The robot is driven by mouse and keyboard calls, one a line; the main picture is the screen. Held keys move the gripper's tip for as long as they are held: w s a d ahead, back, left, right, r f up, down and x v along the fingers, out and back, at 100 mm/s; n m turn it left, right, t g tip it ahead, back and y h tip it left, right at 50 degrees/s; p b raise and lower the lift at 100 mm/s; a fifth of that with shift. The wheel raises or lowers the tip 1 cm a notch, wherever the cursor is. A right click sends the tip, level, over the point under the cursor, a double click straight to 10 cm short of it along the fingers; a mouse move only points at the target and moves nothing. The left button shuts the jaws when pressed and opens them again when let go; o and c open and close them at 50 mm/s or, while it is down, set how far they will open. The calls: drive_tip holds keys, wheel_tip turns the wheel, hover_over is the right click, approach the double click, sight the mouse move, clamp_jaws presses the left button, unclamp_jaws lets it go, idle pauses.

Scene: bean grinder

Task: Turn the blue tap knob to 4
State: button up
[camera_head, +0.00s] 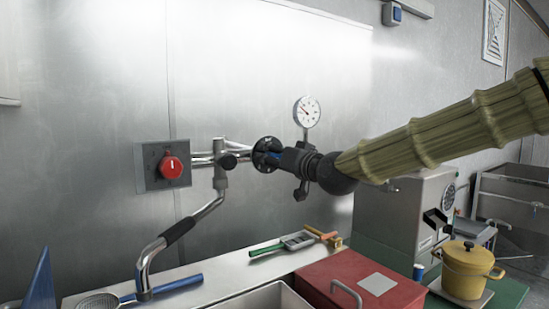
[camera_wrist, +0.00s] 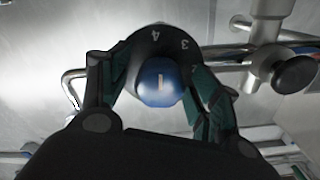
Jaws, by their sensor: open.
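The blue tap knob (camera_wrist: 158,83) sits on a black round dial (camera_wrist: 168,40) on the metal wall. The numbers 4 and 3 show on the dial's upper rim, and a partly hidden number shows at the right. The knob's white mark is nearly upright in the wrist view; I cannot tell exactly which number it points to. My gripper (camera_wrist: 154,74) is open, with one finger on each side of the knob. Contact is not clear. In the head view, my gripper (camera_head: 287,160) reaches the dial (camera_head: 264,151) and mostly hides the blue knob (camera_head: 274,156).
A red knob (camera_head: 172,168) on a grey plate and chrome tap pipes (camera_head: 205,158) are left of the dial. A pressure gauge (camera_head: 307,111) is just above my gripper. Below are a red box (camera_head: 335,278), a sink and a yellow pot (camera_head: 467,272).

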drive_tip(key=v, duration=1.2)
